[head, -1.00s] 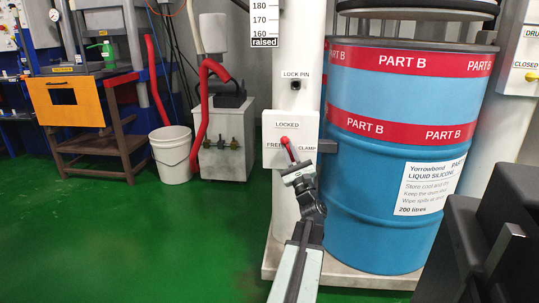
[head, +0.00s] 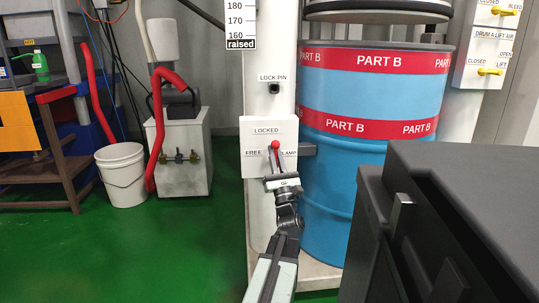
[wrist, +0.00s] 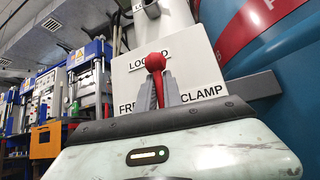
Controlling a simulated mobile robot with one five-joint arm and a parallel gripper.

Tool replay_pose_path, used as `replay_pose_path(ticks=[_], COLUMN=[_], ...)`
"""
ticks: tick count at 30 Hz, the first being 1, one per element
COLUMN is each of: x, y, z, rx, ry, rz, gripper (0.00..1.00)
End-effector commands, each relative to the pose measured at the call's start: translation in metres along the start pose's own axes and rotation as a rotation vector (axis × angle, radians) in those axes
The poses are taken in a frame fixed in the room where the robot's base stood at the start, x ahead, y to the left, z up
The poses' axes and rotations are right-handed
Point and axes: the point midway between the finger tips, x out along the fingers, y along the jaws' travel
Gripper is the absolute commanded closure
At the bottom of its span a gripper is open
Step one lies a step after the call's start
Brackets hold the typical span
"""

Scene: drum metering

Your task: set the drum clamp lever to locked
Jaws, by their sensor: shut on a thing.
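The clamp lever has a red knob (head: 275,145) and stands nearly upright on a white plate (head: 255,170), with the knob just under the word LOCKED. FREE is printed at the plate's left and CLAMP at its right, partly covered. My gripper (head: 277,166) is shut on the lever from below and in front. In the wrist view, the red knob (wrist: 155,61) shows between and above my grey fingers (wrist: 157,92), in front of LOCKED. The fingers and gripper body hide the lever's lower part and its pivot.
The blue drum (head: 345,190) with red PART B bands stands close to the right of the plate. A lock pin hole (head: 274,88) is on the white column above. A white bucket (head: 122,176) stands on the green floor at left.

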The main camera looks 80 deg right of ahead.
Motion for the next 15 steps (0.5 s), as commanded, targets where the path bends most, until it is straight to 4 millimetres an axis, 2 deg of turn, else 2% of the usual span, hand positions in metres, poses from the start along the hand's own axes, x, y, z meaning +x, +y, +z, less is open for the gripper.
replay_pose_path(ticks=[1,7,8,9,10,15], x=[-0.0025,-0.0031,-0.0031,-0.0031,-0.0031,-0.0023], y=[0.0009,-0.0003,-0.0004,-0.0006,-0.0006,-0.0007], z=[0.006,0.0066,0.0066,0.0067,0.0068,0.0053], rx=[0.004,0.004,0.004,0.003,0.003,0.002], ry=[-0.015,-0.016,-0.016,-0.017,-0.017,-0.014], rz=[0.003,0.001,0.001,0.001,0.001,0.001], gripper=[1.0,1.0,0.84,0.73,0.68,0.68])
